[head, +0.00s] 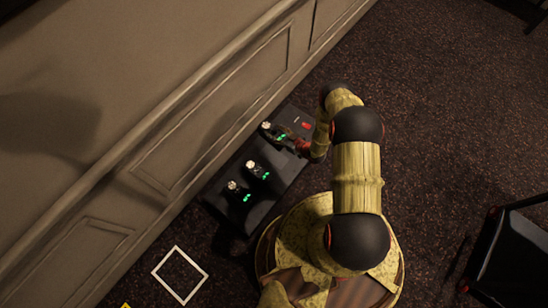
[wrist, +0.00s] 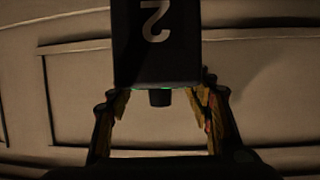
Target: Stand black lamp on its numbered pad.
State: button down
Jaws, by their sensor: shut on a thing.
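My gripper (wrist: 160,110) is shut on a black lamp (wrist: 157,45), a dark block with a white number 2 that appears upside down in the wrist view. A thin green glow and a small dark stub show at the lamp's lower edge, between the fingers. In the head view, my gripper (head: 291,144) is at the far end of a black desk (head: 222,190), beside the lamp (head: 270,130) with a pale top and green light. I cannot tell whether the lamp touches the desk. Pad numbers are not readable.
Two similar dark items with pale tops and green lights, one (head: 257,169) and another (head: 238,190), stand nearer on the desk. A red patch (head: 306,125) lies at its far end. A panelled wall (head: 190,135) runs close behind. A white square outline (head: 180,274) marks the floor.

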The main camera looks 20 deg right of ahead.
jog(key=shift+n+y, duration=0.5)
jog(key=f, duration=0.2)
jog(key=s+f, duration=0.1)
jog(key=f, duration=0.1)
jog(key=s+f, duration=0.1)
jog(key=f, duration=0.1)
jog(key=shift+s+f+b, duration=0.15)
jog(key=shift+f+b, duration=0.15)
notch_tip(320, 180, down, 10)
jog(key=b, duration=0.4)
jog(key=c, duration=0.8)
grip_release()
jog(key=shift+s+f+g, duration=0.1)
jog(key=shift+s+g, duration=0.05)
jog(key=shift+g, duration=0.15)
